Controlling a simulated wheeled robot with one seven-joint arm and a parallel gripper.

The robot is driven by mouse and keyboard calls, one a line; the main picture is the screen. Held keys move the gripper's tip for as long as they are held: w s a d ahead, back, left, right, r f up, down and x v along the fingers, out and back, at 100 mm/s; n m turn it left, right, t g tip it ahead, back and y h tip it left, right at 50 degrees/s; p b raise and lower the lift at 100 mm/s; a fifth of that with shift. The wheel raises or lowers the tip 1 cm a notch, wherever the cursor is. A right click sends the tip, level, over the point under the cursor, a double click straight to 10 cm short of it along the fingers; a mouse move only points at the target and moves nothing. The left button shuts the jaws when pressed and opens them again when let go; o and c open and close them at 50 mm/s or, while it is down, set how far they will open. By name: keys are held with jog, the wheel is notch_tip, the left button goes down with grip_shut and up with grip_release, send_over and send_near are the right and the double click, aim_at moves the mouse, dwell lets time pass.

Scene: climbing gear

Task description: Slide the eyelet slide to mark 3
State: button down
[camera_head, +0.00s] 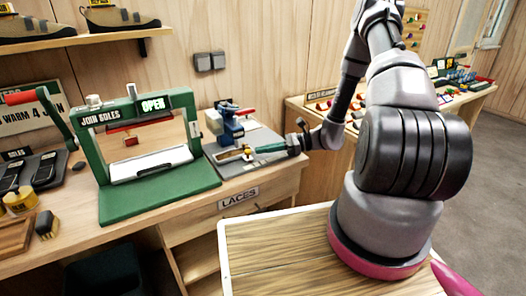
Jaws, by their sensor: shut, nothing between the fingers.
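The eyelet press (231,122), with a blue body and a red lever, stands on a grey base plate (243,167) at the right end of the workbench. A small yellowish part low at its front, perhaps the eyelet slide (247,153), is too small to make out well. Its marks cannot be read. My gripper (257,150) reaches in from the right, low over the base plate. It is shut with nothing in it, its tips beside the yellowish part. I cannot tell whether they touch.
A green sole press (160,188) with an "OPEN" sign stands left of the eyelet press. A side bench (330,120) with small coloured parts lies behind my arm. Shoes sit on a shelf (90,40) at upper left.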

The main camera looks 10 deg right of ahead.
jog(key=v, duration=1.2)
jog(key=shift+d, duration=0.3)
jog(key=s+a+r+n+g+h, duration=0.1)
jog(key=s+a+r+n+h, duration=0.25)
jog(key=r, duration=0.65)
jog(key=s+r+n+g+h, duration=0.2)
jog(key=r+n+h, duration=0.3)
jog(key=r, duration=0.4)
jog(key=s+r+n+t+h, duration=0.2)
jog(key=s+r+n+t, duration=0.1)
jog(key=s+r, duration=0.3)
jog(key=s+r+n+t+h, duration=0.3)
jog(key=s+r, duration=0.4)
jog(key=r, duration=0.4)
jog(key=shift+a+r+n+t, duration=0.2)
jog(key=shift+r+n+t, duration=0.2)
jog(key=shift+t, duration=0.6)
